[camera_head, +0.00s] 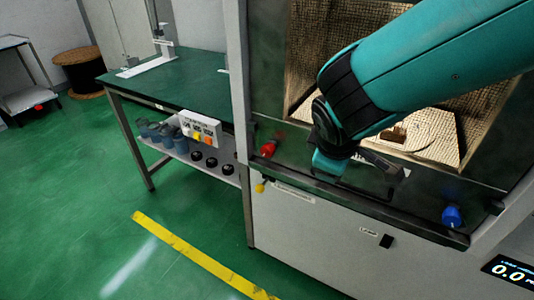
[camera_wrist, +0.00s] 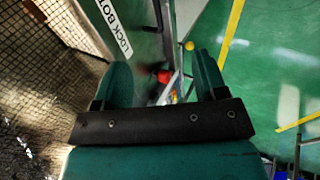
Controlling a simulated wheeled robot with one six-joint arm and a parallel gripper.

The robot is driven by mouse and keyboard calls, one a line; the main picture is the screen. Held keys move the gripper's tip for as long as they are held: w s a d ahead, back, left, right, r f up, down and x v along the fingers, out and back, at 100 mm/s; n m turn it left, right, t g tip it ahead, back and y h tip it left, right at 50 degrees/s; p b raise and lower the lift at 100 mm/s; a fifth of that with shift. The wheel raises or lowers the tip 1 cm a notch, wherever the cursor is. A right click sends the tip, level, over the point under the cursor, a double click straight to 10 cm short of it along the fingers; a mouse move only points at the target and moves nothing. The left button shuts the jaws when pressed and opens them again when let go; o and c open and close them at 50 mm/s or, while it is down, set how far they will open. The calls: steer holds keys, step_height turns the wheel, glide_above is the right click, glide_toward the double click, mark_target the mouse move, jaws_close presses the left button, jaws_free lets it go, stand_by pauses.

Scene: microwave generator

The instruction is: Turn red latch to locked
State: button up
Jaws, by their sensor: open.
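The red latch (camera_head: 268,148) sits at the lower left corner of the chamber front in the head view. In the wrist view the red latch (camera_wrist: 164,77) shows between my two fingers, farther away than their tips. My gripper (camera_head: 332,164) is to the right of the latch in the head view, in front of the chamber's lower part. In the wrist view my gripper (camera_wrist: 162,62) has its teal fingers wide apart with nothing between them. It does not touch the latch. The latch's exact angle is too small to tell.
A blue latch (camera_head: 451,216) is at the chamber's lower right. A yellow knob (camera_head: 260,187) hangs below the red latch. The mesh-lined chamber (camera_head: 440,135) lies behind my arm. A green-topped table (camera_head: 185,88) stands at left; the green floor (camera_head: 90,210) before it is open.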

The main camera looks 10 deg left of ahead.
steer(key=w+a+f+n+t, duration=0.2)
steer(key=a+f+n+t, duration=0.25)
steer(key=a, duration=0.45)
steer(key=n+t, duration=0.4)
steer(key=n, duration=0.3)
glide_toward(266, 153)
steer(key=p+x, duration=0.1)
steer(key=x, duration=1)
steer(key=c, duration=0.9)
